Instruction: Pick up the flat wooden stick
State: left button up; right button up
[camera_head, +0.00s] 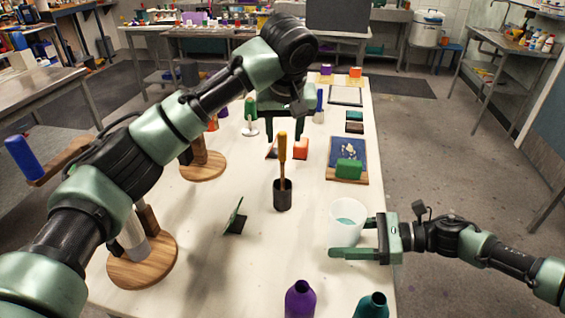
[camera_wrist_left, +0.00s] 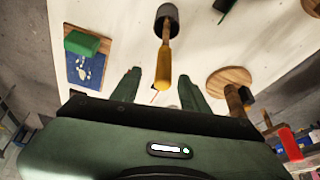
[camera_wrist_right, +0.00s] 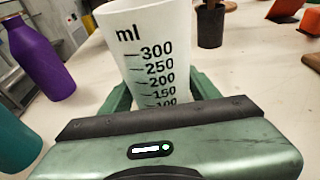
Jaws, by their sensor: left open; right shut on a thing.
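An orange-yellow wooden-looking stick (camera_head: 282,155) stands upright in a dark cup (camera_head: 282,197) at mid-table. The left wrist view shows the stick (camera_wrist_left: 163,67) with its broad end towards the gripper, and the dark cup (camera_wrist_left: 166,16) beyond. My left gripper (camera_head: 281,133) is open and empty. Its fingers show on either side of the stick's end in the left wrist view, apart from it. My right gripper (camera_head: 352,239) is shut on a white measuring beaker (camera_head: 346,212) near the table's right edge. The beaker's ml scale shows in the right wrist view (camera_wrist_right: 150,50).
A purple bottle (camera_head: 300,300) and a teal bottle (camera_head: 371,306) stand at the front. A green block (camera_head: 349,169) lies on a blue picture board to the right. Round wooden stands (camera_head: 203,166) are on the left. A dark green angled piece (camera_head: 236,222) lies left of the cup.

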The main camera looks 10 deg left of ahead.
aim_at(282, 146)
pick_arm(q)
jog(key=x, duration=0.5)
jog(key=shift+s+a+f, duration=0.1)
jog(key=shift+a+f, duration=0.05)
jog(key=shift+f, duration=0.05)
grip_shut()
